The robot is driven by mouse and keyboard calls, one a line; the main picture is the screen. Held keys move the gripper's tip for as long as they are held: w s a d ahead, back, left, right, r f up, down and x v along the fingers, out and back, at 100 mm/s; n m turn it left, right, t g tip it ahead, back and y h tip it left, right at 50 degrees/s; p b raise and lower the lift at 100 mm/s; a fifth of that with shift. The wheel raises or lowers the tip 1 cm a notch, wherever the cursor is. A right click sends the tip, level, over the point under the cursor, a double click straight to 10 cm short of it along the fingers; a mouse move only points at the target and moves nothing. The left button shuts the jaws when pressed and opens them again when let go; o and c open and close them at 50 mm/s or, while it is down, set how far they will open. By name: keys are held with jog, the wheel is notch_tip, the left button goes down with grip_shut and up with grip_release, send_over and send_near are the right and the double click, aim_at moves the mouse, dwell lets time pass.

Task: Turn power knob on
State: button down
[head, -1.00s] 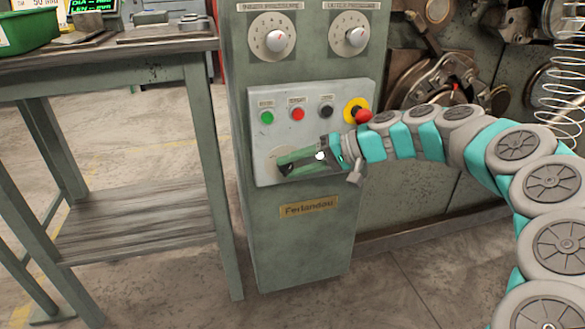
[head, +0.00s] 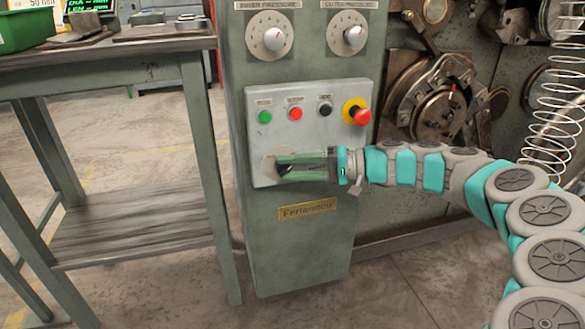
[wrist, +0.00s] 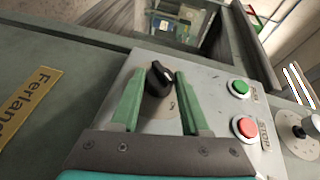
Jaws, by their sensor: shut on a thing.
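The power knob is a black rotary knob (wrist: 158,80) on a round pale plate, low on the grey control panel. It shows between the green fingers of my gripper (wrist: 157,88) in the wrist view. My gripper is shut on the knob, one finger on each side. In the head view my gripper (head: 283,166) reaches the panel's lower left from the right, and its fingers hide most of the knob there.
Above the knob are a green button (head: 265,117), a red button (head: 295,113), a black button (head: 325,109) and a red emergency stop (head: 361,116) on yellow. Two white dials (head: 269,36) sit higher. A workbench (head: 130,50) stands left. A wire spring (head: 550,110) hangs right.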

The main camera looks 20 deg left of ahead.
jog(key=shift+c, duration=2)
grip_release()
jog(key=w+d+r, duration=0.1)
jog(key=d, duration=0.6)
jog(key=shift+d, duration=0.35)
